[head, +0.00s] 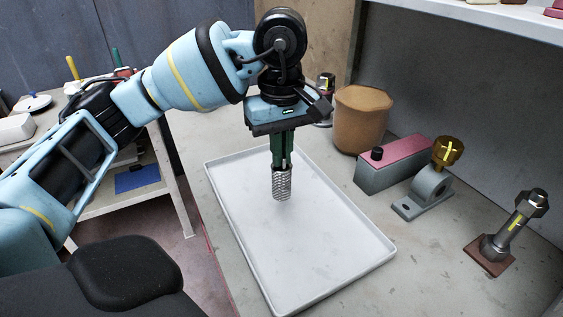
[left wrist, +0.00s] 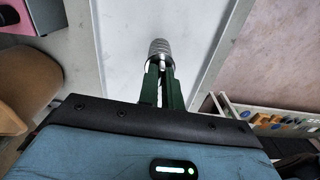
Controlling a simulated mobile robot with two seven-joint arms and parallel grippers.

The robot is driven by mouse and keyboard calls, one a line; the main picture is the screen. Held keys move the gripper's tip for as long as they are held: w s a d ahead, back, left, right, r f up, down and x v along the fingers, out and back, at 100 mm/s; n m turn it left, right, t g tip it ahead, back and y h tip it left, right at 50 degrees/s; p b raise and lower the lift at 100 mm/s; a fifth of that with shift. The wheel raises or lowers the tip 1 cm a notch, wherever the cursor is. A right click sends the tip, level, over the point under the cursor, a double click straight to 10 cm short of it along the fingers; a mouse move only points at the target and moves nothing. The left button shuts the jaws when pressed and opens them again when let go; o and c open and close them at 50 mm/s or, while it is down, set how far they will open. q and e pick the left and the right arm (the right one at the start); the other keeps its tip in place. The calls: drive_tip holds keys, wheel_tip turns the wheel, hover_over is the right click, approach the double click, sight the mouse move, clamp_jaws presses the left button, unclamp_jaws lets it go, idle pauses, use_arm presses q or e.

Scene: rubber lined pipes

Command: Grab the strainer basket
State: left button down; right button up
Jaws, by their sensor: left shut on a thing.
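The strainer basket (head: 282,184) is a small grey mesh cylinder. It hangs upright from the fingertips of my left gripper (head: 282,164), over the white tray (head: 330,285). In the left wrist view the basket (left wrist: 160,47) shows at the tips of the green fingers (left wrist: 160,75), which are shut on it. The basket appears to be above the tray floor, but the exact gap is hard to tell. My right gripper is not in view.
To the tray's right stand a brown round container (head: 361,118), a grey block with a pink top (head: 397,163), a grey bracket (head: 424,192) with a brass part (head: 448,152), and a metal fitting (head: 512,228) on a brown base. The tray is otherwise empty.

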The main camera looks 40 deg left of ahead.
use_arm(q)
drive_tip(key=s+d, duration=0.3)
drive_tip(key=s, duration=0.4)
drive_tip(key=s+d+r, duration=0.1)
drive_tip(key=s+d, duration=0.2)
drive_tip(key=s, duration=0.4)
drive_tip(key=shift+s+d+r, duration=0.15)
drive_tip(key=shift+s+d, duration=0.15)
